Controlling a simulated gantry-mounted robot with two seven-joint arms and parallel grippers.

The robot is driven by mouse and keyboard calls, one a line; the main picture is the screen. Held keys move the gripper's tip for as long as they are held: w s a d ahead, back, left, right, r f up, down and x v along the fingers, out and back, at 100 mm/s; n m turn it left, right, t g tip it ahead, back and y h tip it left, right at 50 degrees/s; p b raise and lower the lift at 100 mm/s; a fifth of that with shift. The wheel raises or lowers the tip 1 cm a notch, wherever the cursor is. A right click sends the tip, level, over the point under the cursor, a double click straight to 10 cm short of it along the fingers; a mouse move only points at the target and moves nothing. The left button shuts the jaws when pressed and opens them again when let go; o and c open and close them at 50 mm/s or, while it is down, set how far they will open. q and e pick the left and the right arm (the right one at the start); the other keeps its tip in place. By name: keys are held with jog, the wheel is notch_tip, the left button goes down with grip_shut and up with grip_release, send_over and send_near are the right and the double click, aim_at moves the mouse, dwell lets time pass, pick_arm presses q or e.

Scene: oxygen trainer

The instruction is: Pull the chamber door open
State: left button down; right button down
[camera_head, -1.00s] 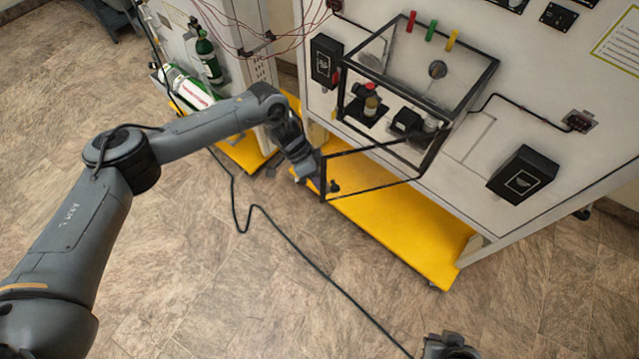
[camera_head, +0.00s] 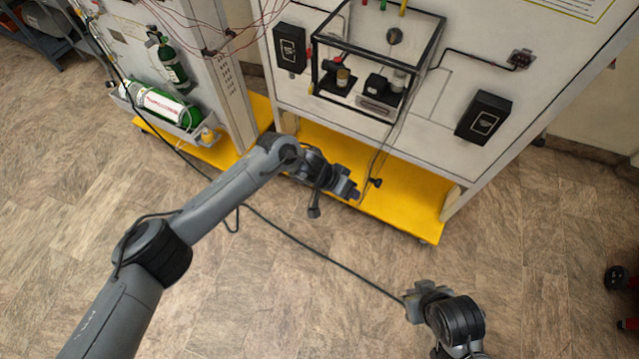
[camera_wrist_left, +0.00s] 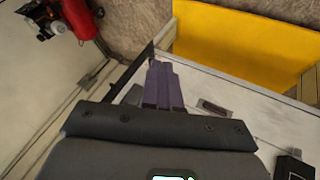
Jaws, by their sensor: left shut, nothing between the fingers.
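The chamber (camera_head: 425,50) is a clear box with a black frame on the white panel; small dark devices stand inside it. Its door (camera_head: 388,148) stands swung out from the chamber's right side and shows almost edge-on, with a dark knob (camera_head: 377,183) near its free end. My left gripper (camera_head: 354,191) is shut and empty, close to the door's free end on its left side; I cannot tell whether they touch. In the left wrist view its closed purplish fingers (camera_wrist_left: 163,84) lie beside a dark bar. My right gripper (camera_head: 416,294) is low in the head view, away from the door; its jaws are unclear.
The white cabinet (camera_head: 440,95) stands over a yellow base (camera_head: 410,212). Black boxes flank the chamber, the right one (camera_head: 484,117) lower. A black cable (camera_head: 300,243) crosses the otherwise clear floor.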

pick_arm(q)
jog(key=shift+s+d+p, duration=0.15)
jog(key=shift+s+d, duration=0.2)
jog(key=shift+d, duration=0.3)
jog(key=shift+s+d+p, duration=0.15)
jog(key=shift+s+d, duration=0.2)
jog(key=shift+d, duration=0.25)
pick_arm(e)
jog(key=shift+a+r, duration=0.4)
jog(key=shift+a, duration=0.05)
pick_arm(q)
jog(key=shift+a, duration=0.1)
